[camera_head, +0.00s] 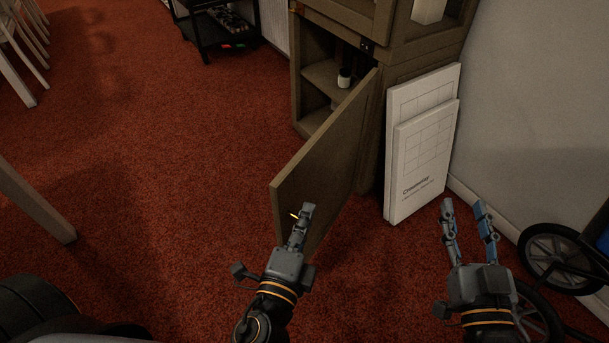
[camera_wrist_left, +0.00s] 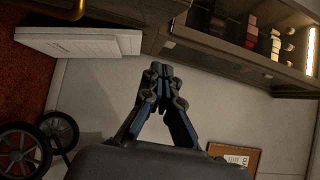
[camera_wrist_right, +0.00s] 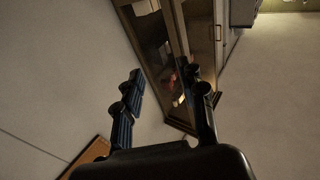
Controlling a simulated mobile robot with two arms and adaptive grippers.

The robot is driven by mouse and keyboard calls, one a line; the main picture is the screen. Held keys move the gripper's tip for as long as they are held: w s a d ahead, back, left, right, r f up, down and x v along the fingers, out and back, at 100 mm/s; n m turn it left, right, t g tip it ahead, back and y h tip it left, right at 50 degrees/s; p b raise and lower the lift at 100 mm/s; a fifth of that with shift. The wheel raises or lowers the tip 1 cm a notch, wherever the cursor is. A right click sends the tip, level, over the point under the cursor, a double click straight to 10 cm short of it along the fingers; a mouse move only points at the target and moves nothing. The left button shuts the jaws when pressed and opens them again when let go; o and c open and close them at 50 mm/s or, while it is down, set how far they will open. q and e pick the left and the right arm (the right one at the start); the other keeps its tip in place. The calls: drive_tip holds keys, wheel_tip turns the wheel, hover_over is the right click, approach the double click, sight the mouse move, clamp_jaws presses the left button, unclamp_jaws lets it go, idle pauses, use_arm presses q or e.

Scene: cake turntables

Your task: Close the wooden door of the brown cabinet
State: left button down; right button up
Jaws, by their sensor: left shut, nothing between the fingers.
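The brown cabinet (camera_head: 388,76) stands at the upper middle of the head view. Its wooden door (camera_head: 332,155) is swung wide open toward me, and the shelves inside are visible. My left gripper (camera_head: 308,207) is shut and empty. In the head view it overlaps the lower free end of the door; I cannot tell whether it touches. It also shows shut in the left wrist view (camera_wrist_left: 161,72). My right gripper (camera_head: 464,204) is open and empty, right of the door and in front of the white boards. Its spread fingers show in the right wrist view (camera_wrist_right: 165,85).
White boards (camera_head: 421,140) lean beside the cabinet on the right. A wheeled object (camera_head: 555,258) stands at the right by the wall. A white cup (camera_head: 345,78) sits inside the cabinet. A black cart (camera_head: 218,28) is at the back.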

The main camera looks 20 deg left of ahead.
sight(302, 172)
use_arm(q)
drive_tip(key=shift+w+a+p, duration=0.7)
drive_tip(key=shift+w+p, duration=0.25)
drive_tip(key=shift+w, duration=0.75)
drive_tip(key=shift+w+a+p, duration=0.65)
drive_tip(key=shift+w+p, duration=0.3)
drive_tip(key=shift+w, duration=0.75)
drive_tip(key=shift+w+a+p, duration=0.7)
drive_tip(key=shift+w+p, duration=0.25)
drive_tip(key=shift+w, duration=0.75)
use_arm(e)
drive_tip(key=s+d+f+g+h, duration=0.2)
drive_tip(key=s+d+f+g, duration=0.1)
drive_tip(key=s+f+g, duration=0.4)
drive_tip(key=s+d+f+g+h, duration=0.2)
drive_tip(key=s+d+f+g, duration=0.2)
drive_tip(key=s+f+g, duration=0.4)
drive_tip(key=shift+s+f+m, duration=0.4)
drive_tip(key=shift+s+f, duration=0.45)
drive_tip(key=shift+f, duration=0.45)
